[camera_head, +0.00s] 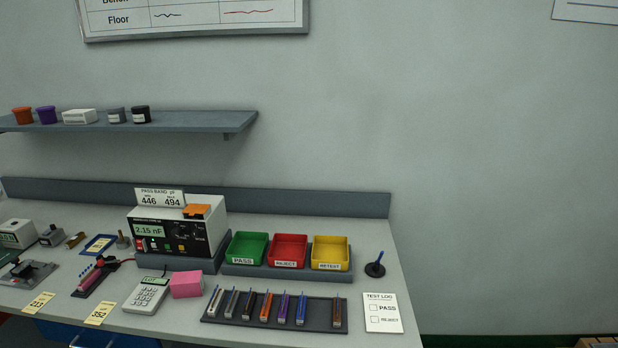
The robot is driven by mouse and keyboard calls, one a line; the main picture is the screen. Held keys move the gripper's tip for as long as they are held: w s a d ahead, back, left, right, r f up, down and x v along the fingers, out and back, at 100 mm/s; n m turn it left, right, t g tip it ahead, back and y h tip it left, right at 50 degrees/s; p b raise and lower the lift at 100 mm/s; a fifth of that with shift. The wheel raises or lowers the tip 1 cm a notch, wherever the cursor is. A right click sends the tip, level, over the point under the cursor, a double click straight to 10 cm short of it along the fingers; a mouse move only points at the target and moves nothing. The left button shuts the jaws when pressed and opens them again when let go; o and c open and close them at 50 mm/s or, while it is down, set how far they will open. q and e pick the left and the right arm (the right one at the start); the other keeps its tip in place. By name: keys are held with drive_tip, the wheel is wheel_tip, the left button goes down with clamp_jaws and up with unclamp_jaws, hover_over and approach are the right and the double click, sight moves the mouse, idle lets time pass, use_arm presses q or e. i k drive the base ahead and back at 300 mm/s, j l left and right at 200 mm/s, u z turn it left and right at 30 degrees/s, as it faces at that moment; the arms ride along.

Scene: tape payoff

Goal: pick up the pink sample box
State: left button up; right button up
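The pink sample box (187,284) sits on the workbench (180,326), just right of the calculator (147,295) and in front of the meter with the 2.15 nF display (176,230). Its top and front faces show, and nothing covers it. Neither of my grippers is in the head view.
A dark rack (275,312) with several coloured pens or probes lies right of the box. Green (248,260), red (288,264) and yellow (330,266) bins stand behind it. A test log sheet (382,312) lies at the right end. A shelf (190,121) hangs above.

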sight(189, 283)
drive_tip(key=i+u, duration=0.1)
drive_tip(key=u, duration=1.9)
drive_tip(key=i+l+u, duration=0.2)
drive_tip(key=i+l, duration=0.5)
drive_tip(key=l, duration=0.15)
drive_tip(key=z, duration=0.1)
drive_tip(key=k+j, duration=0.05)
